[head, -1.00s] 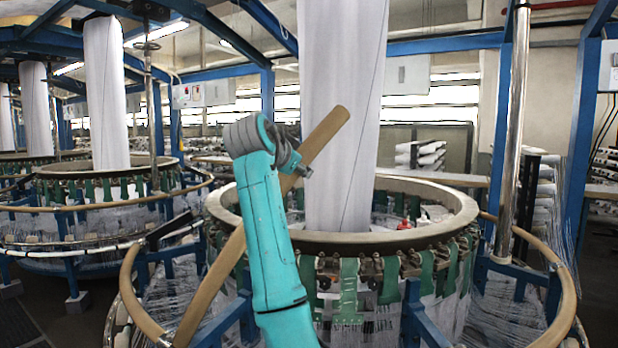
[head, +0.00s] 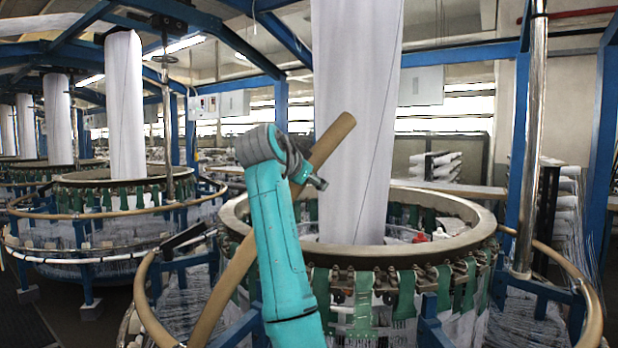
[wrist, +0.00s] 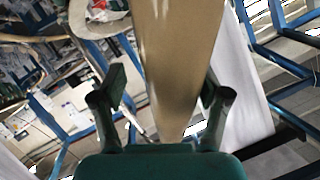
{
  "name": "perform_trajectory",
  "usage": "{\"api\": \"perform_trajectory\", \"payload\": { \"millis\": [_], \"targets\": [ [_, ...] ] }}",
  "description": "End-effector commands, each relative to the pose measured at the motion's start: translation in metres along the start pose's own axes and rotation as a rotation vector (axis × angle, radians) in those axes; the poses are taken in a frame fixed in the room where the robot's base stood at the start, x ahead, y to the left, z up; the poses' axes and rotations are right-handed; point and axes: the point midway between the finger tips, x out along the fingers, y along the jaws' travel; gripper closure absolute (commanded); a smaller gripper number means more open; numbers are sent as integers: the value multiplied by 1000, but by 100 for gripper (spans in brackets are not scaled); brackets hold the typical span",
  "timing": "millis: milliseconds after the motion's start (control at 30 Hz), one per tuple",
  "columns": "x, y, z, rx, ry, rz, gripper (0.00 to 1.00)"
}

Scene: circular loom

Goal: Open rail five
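A tan, curved guard rail section (head: 225,287) is swung up and stands steeply tilted in front of the near loom, its free end (head: 336,132) up at the right. I cannot read any number on it. My gripper (head: 304,172), on the teal arm, is at the rail's upper part; the arm hides part of the rail. In the wrist view the rail (wrist: 182,55) runs between the two dark fingers of my gripper (wrist: 165,95). The fingers stand apart, with a gap showing between the left finger and the rail. Contact on the right side is unclear.
The near loom's ring (head: 455,204) with green straps lies behind the rail, around a tall white fabric tube (head: 350,150). Other rail sections stay low at left (head: 147,300) and right (head: 575,275). A metal post (head: 532,150) stands at right. Another loom (head: 100,190) is at left.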

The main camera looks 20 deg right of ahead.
Motion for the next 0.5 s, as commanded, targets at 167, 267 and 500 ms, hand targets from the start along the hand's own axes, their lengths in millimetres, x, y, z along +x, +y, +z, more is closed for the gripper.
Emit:
{"api": "perform_trajectory", "payload": {
  "millis": [167, 267, 500],
  "targets": [
    [-13, -1, 0, 1, 1, -2, 26],
    [-30, -2, 0, 2, 0, -5, 26],
    [-78, -1, 0, 1, 0, -4, 26]
  ]
}}
